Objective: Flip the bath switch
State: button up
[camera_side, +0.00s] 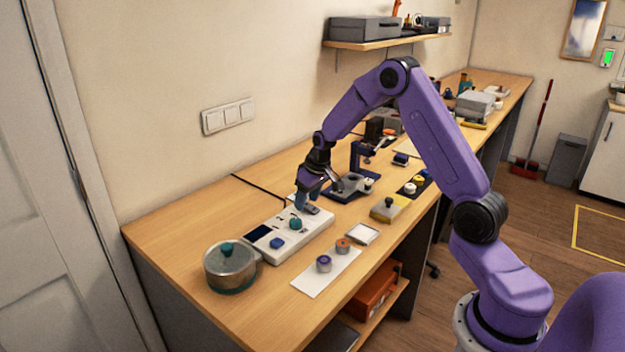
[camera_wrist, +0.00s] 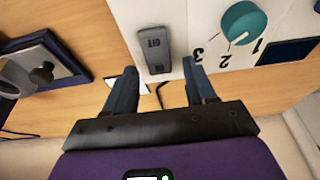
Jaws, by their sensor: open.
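A white control panel (camera_side: 318,222) lies on the wooden bench. At its far end is a grey switch (camera_side: 311,210), which also shows in the wrist view (camera_wrist: 154,50) as a dark grey block with small marks too small to read. I take it as the bath switch. A teal dial (camera_wrist: 243,22) with numbers around it sits beside the switch. My gripper (camera_side: 303,203) is low over this end of the panel. In the wrist view its open, empty fingers (camera_wrist: 160,70) point at the switch, which lies between and just beyond their tips; I cannot tell if they touch.
A blue knob (camera_side: 277,243) and a dark display (camera_side: 257,232) are on the panel's near end. A lidded pot (camera_side: 230,268) stands at the left. A white strip with two small knobs (camera_side: 326,272) lies in front. A purple stand (camera_side: 360,155) is behind my gripper.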

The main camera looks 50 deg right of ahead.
jog(key=v, duration=1.7)
jog(key=shift+a, duration=0.1)
jog(key=s+a+f+n+g+y, duration=0.15)
jog(key=s+a+n, duration=0.45)
jog(key=s+a, duration=1)
jog(key=s+a+f+n+g, duration=0.1)
jog(key=s+a+n, duration=0.1)
jog(key=s, duration=0.7)
jog(key=s+a+f+n+h, duration=0.1)
jog(key=s+n, duration=0.3)
jog(key=s, duration=0.5)
jog(key=shift+a+f+n+g, duration=0.3)
jog(key=shift+a+f+g, duration=0.05)
jog(key=shift+f, duration=0.1)
